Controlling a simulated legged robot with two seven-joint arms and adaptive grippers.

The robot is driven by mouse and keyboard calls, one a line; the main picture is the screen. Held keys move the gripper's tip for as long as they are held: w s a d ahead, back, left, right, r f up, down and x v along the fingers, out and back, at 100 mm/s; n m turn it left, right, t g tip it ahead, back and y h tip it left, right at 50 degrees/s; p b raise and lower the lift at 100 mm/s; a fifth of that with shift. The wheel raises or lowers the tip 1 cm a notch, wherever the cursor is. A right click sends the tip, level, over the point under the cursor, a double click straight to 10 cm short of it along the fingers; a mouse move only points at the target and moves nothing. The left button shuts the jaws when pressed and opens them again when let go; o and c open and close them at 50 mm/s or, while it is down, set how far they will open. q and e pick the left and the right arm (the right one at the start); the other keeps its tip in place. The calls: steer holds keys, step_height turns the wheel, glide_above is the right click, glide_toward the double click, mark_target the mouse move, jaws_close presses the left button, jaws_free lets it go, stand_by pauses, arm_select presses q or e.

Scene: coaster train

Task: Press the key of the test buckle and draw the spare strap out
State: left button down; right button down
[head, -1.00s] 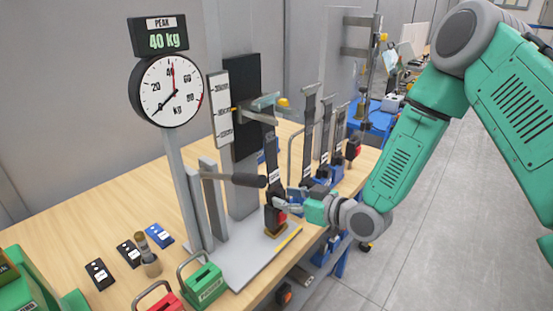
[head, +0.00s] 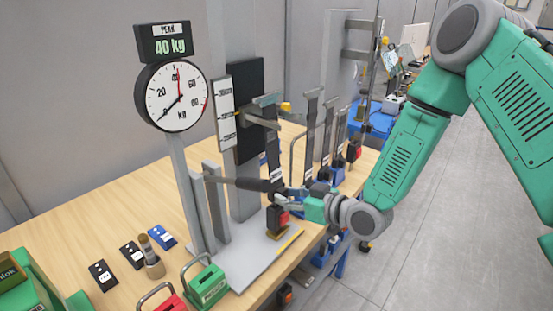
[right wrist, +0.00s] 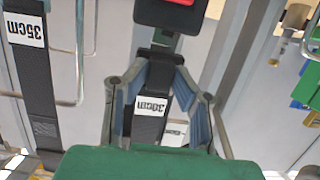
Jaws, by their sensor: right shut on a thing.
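The test buckle (head: 278,219) is a dark block with a red key, upright on the grey base plate of the test stand. It also shows in part at the top of the right wrist view (right wrist: 172,14). The spare strap (right wrist: 148,110) is a dark band with a white "30cm" label, hanging from the stand's upper arm in the head view (head: 271,140). My right gripper (head: 287,195) is shut on the strap by its lower end piece, just above the buckle. My left gripper is not in view.
A dark-handled lever (head: 240,183) reaches close to my right gripper. A dial (head: 173,95) and a "40 kg" display (head: 165,42) stand on the left post. Several straps (head: 326,130) hang behind. A green block (head: 205,287) and small boxes (head: 103,275) lie in front.

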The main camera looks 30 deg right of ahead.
step_height(320, 180, up, 4)
steer(key=p, duration=0.2)
steer(key=shift+f+p, duration=0.15)
steer(key=shift+p, duration=0.15)
steer(key=shift+s, duration=0.1)
steer(key=s+d+p, duration=0.2)
steer(key=s+d, duration=0.2)
steer(key=s, duration=0.7)
steer(key=shift+d, duration=0.35)
stand_by(1.0)
